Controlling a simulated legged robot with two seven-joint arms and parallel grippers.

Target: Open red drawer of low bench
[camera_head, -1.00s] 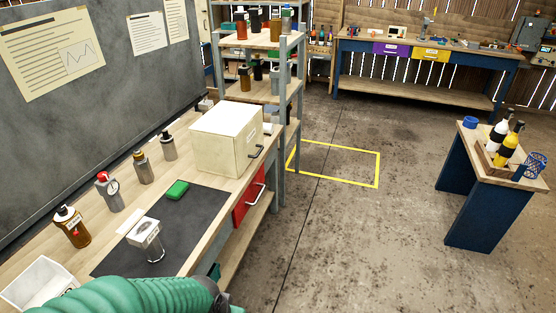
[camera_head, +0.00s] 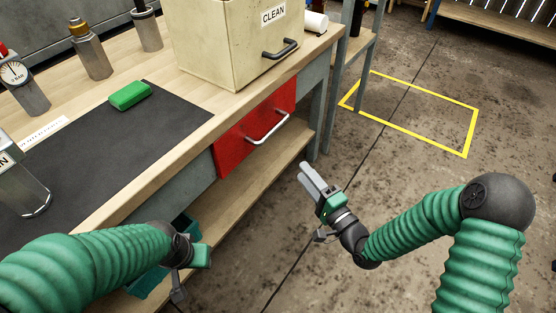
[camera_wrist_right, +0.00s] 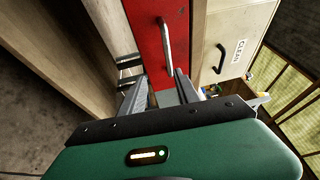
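The red drawer (camera_head: 240,145) is in the front of the low bench (camera_head: 150,170) and looks shut, its front about level with the grey bench side. Its silver bar handle (camera_head: 268,127) faces the aisle. My right gripper (camera_head: 309,178) is in front of the drawer, to the right of and below the handle, apart from it. In the right wrist view, its two fingers (camera_wrist_right: 160,90) are spread and empty, pointing toward the red drawer (camera_wrist_right: 153,30) and its handle (camera_wrist_right: 165,45). My left gripper (camera_head: 188,270) hangs beside the bench's lower left; its fingers show poorly.
A cream box (camera_head: 225,50) marked CLEAN stands on the bench above the drawer. A green block (camera_head: 130,95) lies on the black mat (camera_head: 110,150). A lower wooden shelf (camera_head: 265,180) runs under the drawer. The floor (camera_head: 400,150) to the right is open.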

